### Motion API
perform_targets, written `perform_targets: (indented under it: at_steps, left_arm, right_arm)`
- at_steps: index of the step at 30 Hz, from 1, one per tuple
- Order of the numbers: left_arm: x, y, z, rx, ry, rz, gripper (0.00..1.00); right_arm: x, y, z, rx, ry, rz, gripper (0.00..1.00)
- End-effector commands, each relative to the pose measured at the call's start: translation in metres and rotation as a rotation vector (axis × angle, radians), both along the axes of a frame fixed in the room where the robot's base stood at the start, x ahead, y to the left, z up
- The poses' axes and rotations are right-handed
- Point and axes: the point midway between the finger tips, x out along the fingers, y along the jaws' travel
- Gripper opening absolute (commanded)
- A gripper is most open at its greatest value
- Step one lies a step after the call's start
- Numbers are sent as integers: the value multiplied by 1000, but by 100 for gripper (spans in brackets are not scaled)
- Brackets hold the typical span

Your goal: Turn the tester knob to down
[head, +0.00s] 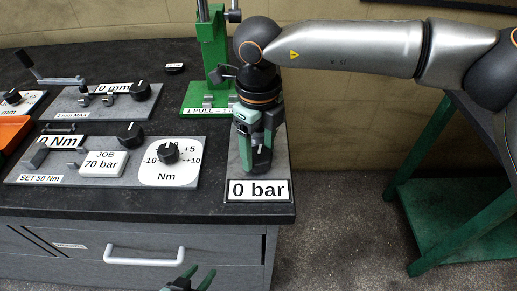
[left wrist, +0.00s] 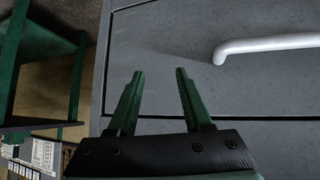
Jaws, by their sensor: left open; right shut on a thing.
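The tester (head: 232,183) is the grey plate at the right end of the bench, with a "0 bar" sign at its front. My right gripper (head: 258,165) points down over it and is shut on a dark part between its fingers, seemingly the tester knob. The fingers hide most of this part, so I cannot read which way it points. My left gripper (head: 199,274) is open and empty, low in front of the drawer. In the left wrist view its two green fingers (left wrist: 160,72) stand apart with nothing between them.
Other panels with black knobs (head: 168,152) lie left of the tester. A green press (head: 213,50) stands behind it. The drawer handle (head: 145,256) juts out near my left gripper. A green stand (head: 440,180) is at the right, with open floor between.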

Motion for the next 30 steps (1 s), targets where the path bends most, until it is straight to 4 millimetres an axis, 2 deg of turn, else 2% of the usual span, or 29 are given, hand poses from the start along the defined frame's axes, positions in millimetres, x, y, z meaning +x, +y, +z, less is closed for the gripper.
perform_targets:
  at_steps: [19, 20, 27, 30]
  left_arm:
    - [-1, -1, -2, 0, 4, -4, 50]
    - [-1, -1, -2, 0, 4, -4, 50]
    - [0, 1, -3, 3, 3, -1, 50]
    - [0, 1, -3, 3, 3, -1, 50]
  right_arm:
    - [1, 0, 2, 2, -3, 50, 12]
    - [1, 0, 2, 2, -3, 50, 70]
    - [1, 0, 1, 1, -2, 50, 97]
    - [1, 0, 1, 0, -3, 50, 98]
